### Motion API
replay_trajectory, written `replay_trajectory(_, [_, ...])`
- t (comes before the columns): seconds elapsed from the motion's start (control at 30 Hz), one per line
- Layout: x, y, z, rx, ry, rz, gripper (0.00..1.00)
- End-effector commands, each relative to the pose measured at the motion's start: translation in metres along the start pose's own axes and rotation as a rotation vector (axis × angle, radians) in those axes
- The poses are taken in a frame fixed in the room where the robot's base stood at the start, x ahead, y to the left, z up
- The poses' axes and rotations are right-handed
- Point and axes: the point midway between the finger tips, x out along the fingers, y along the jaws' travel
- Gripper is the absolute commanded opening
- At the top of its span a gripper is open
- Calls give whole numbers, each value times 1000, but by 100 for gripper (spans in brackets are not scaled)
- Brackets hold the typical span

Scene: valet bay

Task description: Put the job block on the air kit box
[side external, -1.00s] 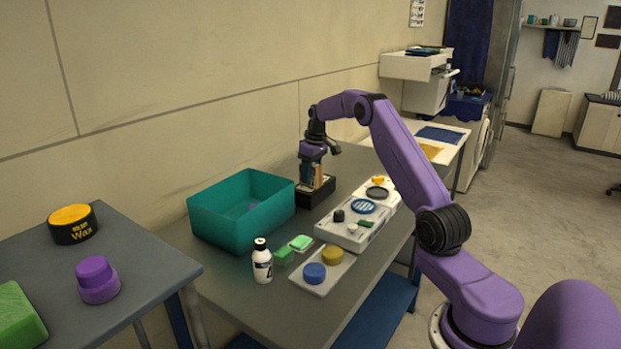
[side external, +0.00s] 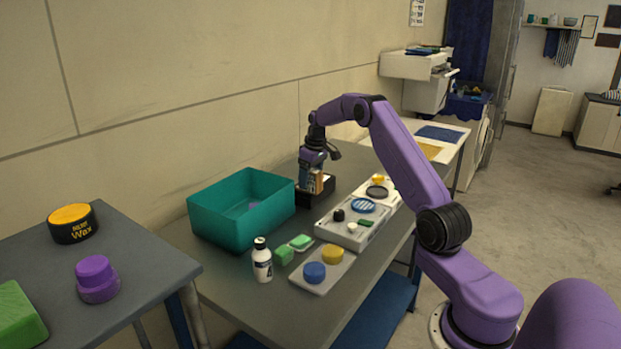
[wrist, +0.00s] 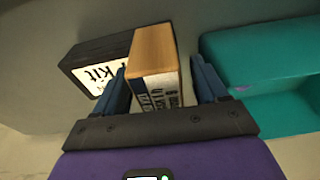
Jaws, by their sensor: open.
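The job block (wrist: 154,62) is a wooden block with a printed white and dark label. It stands between the two blue fingers of my gripper (wrist: 163,82), which is open around it. In the side view the block (side external: 316,183) is partly hidden by my gripper (side external: 312,180). The air kit box (wrist: 92,62) is black with a white "Kit" label, just left of the block in the wrist view. In the side view the box (side external: 327,190) is at the block, partly covered. I cannot tell whether the block rests on it or beside it.
A teal bin (side external: 225,220) stands close by; its wall shows in the wrist view (wrist: 265,60). A light tray (side external: 345,232) of round parts, a white bottle (side external: 262,262), green blocks (side external: 284,256) and a plate with blue and yellow discs (side external: 325,278) are in front.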

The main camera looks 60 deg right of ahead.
Motion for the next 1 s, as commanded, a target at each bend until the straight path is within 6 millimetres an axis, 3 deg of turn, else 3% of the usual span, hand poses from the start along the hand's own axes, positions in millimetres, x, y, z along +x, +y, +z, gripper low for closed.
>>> replay_trajectory(0.6, [-104,0,-1,-1,2,1,72])
replay_trajectory(0.9, [-121,-1,0,-2,0,0,72])
replay_trajectory(1.0, [-122,-15,-4,-21,-2,-4,72])
